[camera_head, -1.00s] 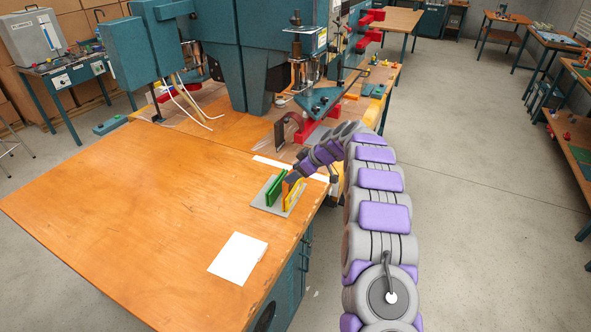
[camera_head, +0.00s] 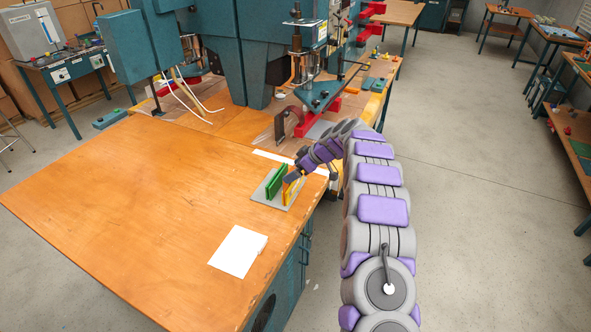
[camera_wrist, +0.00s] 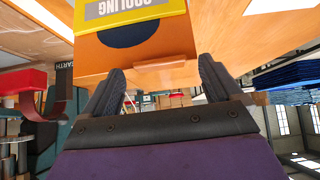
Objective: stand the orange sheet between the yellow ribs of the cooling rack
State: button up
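The cooling rack (camera_head: 262,203) is a grey plate with green ribs (camera_head: 275,183) and yellow ribs (camera_head: 293,194), near the bench's right edge. The orange sheet (camera_head: 286,190) shows only as a sliver by the yellow ribs in the head view. In the wrist view the orange sheet (camera_wrist: 92,58) has a dark round mark and a lip; a yellow rib (camera_wrist: 130,10) lettered COOLING covers part of it. My gripper (camera_head: 292,178) is at the rack. In the wrist view my gripper (camera_wrist: 163,75) has its fingers wide apart, with the lip between them. The sheet's lower edge is hidden.
A white sheet (camera_head: 238,251) lies on the wooden bench (camera_head: 150,195) in front of the rack. A large teal machine (camera_head: 235,50) stands behind, with a red fixture (camera_head: 300,125) near my arm. The bench's left part is clear.

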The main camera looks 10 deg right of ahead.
jog(key=shift+r, duration=0.1)
jog(key=p+v, duration=0.3)
jog(key=v, duration=1.4)
jog(key=shift+s, duration=0.15)
